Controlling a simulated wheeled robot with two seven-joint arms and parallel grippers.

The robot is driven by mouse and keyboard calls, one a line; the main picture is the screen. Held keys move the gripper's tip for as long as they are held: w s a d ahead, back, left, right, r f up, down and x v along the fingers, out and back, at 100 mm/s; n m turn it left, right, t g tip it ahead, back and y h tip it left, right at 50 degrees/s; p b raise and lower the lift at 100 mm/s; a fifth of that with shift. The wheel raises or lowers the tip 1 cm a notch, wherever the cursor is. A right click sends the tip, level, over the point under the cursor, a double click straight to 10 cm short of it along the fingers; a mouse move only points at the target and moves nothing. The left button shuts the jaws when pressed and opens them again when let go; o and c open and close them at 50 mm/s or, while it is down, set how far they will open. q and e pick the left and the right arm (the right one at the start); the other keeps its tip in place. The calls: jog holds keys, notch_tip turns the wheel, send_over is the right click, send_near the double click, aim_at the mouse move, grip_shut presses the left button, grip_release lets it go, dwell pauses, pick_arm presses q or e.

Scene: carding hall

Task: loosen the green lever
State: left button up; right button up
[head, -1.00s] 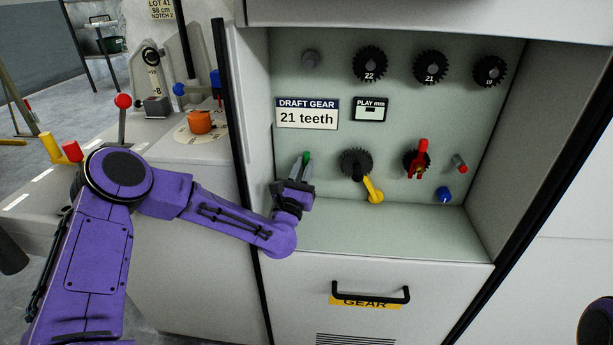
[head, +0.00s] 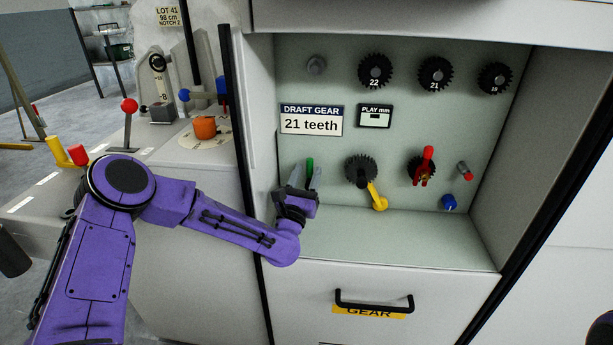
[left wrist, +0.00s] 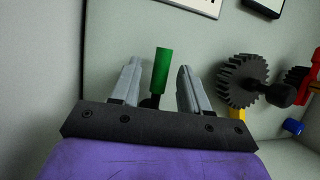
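The green lever (head: 309,169) stands upright at the lower left of the cabinet's back panel. In the left wrist view the green lever (left wrist: 161,70) shows between my two grey fingers, with a gap on each side. My left gripper (head: 304,178) is open around the lever's line and hides its lower part in the head view; the left wrist view shows the same gripper (left wrist: 158,82). I cannot tell how deep the lever sits between the fingers. My right gripper is not in view.
Right of the lever are a dark gear (head: 361,170), a yellow lever (head: 377,196), a red clamp handle (head: 426,164) and a blue knob (head: 449,202). Spare gears (head: 375,70) hang above. The cabinet's left black edge (head: 240,130) stands close to my left forearm. The shelf (head: 400,236) below is clear.

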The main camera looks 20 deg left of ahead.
pick_arm(q)
jog(key=b+v, duration=0.1)
jog(key=v, duration=0.9)
jog(key=shift+s+f, duration=0.15)
jog(key=shift+s, duration=0.1)
